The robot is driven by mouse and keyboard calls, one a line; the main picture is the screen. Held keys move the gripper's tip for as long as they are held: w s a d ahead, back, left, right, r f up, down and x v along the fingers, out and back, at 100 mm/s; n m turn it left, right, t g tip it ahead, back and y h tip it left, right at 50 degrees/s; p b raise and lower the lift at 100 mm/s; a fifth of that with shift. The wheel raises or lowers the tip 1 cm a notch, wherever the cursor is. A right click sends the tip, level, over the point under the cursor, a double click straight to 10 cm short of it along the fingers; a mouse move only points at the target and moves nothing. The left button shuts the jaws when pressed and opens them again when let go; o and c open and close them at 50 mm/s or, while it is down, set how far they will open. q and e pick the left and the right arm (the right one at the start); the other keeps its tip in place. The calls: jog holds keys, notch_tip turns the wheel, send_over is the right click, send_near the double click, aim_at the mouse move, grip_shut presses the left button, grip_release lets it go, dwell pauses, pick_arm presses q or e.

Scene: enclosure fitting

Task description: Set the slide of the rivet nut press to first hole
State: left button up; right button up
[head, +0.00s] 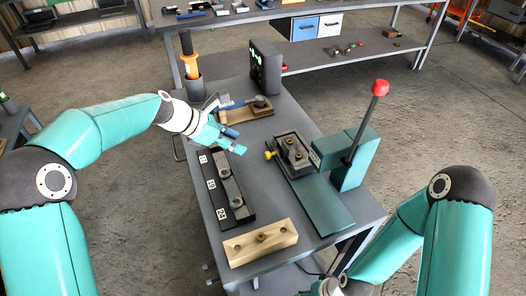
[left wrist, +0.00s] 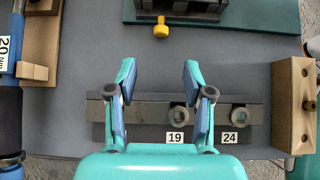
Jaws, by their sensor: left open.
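The rivet nut press (head: 355,155) stands on the right of the bench, with a green body, a flat green base plate and a raised lever with a red knob (head: 380,88). Its dark slide (head: 292,151) carries brass-coloured round parts, and a yellow knob (head: 270,154) sticks out on its left side. The yellow knob also shows at the top of the left wrist view (left wrist: 160,29). My left gripper (head: 232,142) is open and empty, left of the yellow knob and apart from it. In the left wrist view its fingers (left wrist: 158,72) point towards the knob.
A black rack (head: 216,184) with number labels and round dies lies below the left gripper. A wooden block (head: 260,242) with holes is at the near edge. A wooden tray with a blue-handled tool (head: 230,104), an orange-handled tool (head: 190,62) and a dark display (head: 266,68) stand farther back.

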aim_at(266, 155)
pick_arm(q)
jog(key=p+x, duration=0.1)
jog(key=x, duration=1.1)
jog(key=shift+s, duration=0.15)
grip_shut()
